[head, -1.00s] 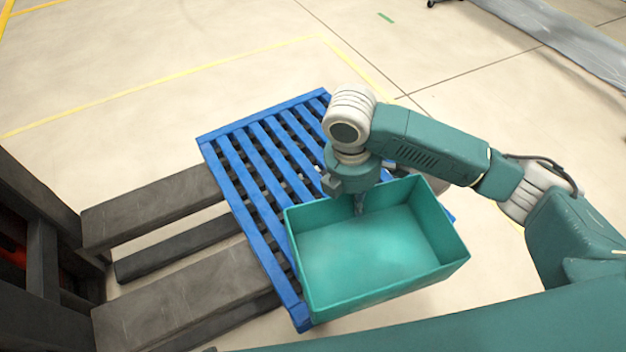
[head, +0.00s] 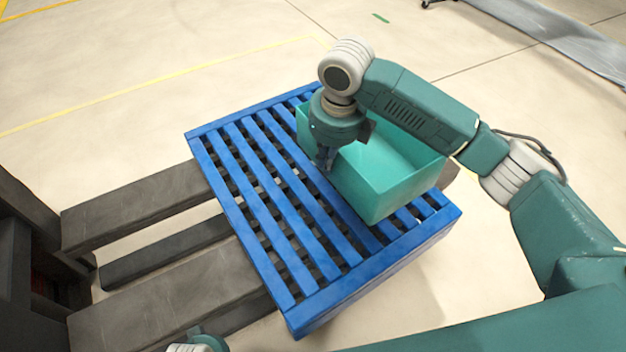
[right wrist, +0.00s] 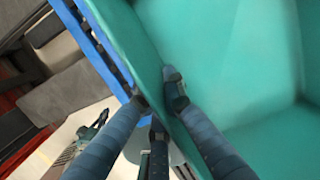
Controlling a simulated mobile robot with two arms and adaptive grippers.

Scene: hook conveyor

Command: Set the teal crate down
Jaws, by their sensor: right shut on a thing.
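The teal crate (head: 398,190) is an open, empty box over the far right part of the blue pallet (head: 318,316). It looks level; I cannot tell whether its base touches the slats. My right gripper (head: 325,162) is at the crate's left wall. In the right wrist view, its fingers (right wrist: 158,98) are shut on this wall of the crate (right wrist: 235,65), one inside and the others outside. What seems to be my left gripper (right wrist: 98,124) shows small beyond the fingers there; its jaw state is unclear.
Dark forks (head: 150,205) reach under the pallet from a dark lift frame (head: 30,265) at the left. The pallet's left and front slats are bare. Open floor with yellow lines lies behind. A grey strip (head: 560,35) runs along the top right.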

